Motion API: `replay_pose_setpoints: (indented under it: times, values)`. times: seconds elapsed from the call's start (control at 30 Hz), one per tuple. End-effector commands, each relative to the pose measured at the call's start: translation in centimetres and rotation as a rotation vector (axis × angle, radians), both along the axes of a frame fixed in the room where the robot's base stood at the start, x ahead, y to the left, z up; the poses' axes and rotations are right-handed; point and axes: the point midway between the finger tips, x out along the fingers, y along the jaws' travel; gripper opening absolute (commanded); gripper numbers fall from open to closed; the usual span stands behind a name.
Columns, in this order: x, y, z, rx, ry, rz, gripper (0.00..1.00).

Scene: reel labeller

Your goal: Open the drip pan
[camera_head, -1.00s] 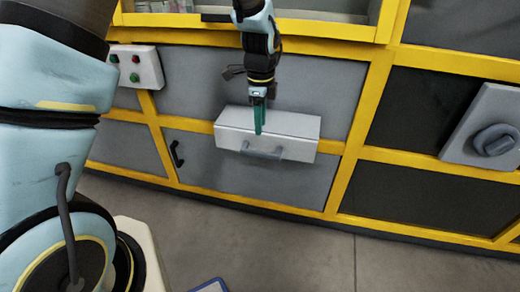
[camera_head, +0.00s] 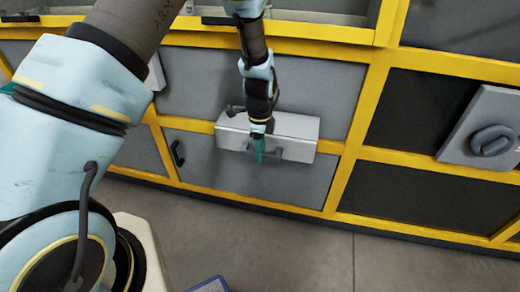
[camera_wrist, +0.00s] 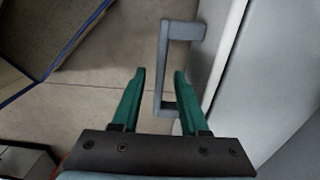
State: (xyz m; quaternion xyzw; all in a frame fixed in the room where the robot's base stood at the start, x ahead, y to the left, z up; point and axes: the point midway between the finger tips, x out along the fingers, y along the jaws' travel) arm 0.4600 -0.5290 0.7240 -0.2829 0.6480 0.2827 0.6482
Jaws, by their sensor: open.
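The drip pan (camera_head: 300,128) is a light grey box front that stands out from the yellow-framed machine. Its grey bar handle (camera_head: 285,153) is on the front face. My gripper (camera_head: 259,156) is at the handle, with its green fingers pointing down in the head view. In the wrist view my gripper (camera_wrist: 160,75) has its two green fingers apart.
A grey panel with a black handle (camera_head: 177,153) is left of and below the pan. A rotary switch (camera_head: 492,140) is on the right. A blue-edged object (camera_head: 210,285) lies on the floor in front. The floor (camera_head: 300,235) before the pan is otherwise clear.

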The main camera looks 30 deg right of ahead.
Motion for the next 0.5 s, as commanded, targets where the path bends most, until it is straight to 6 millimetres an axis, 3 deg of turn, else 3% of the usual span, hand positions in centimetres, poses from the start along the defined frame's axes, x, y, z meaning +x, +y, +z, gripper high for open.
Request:
replay_pose_setpoints:
  times: [0.07,0.43,0.5]
  values:
    - [0.00,0.00,0.01,0.000,0.000,0.000,0.43]
    - [-0.02,0.01,0.02,0.000,0.000,0.000,0.01]
    - [-0.01,0.01,0.03,0.000,0.000,0.001,0.00]
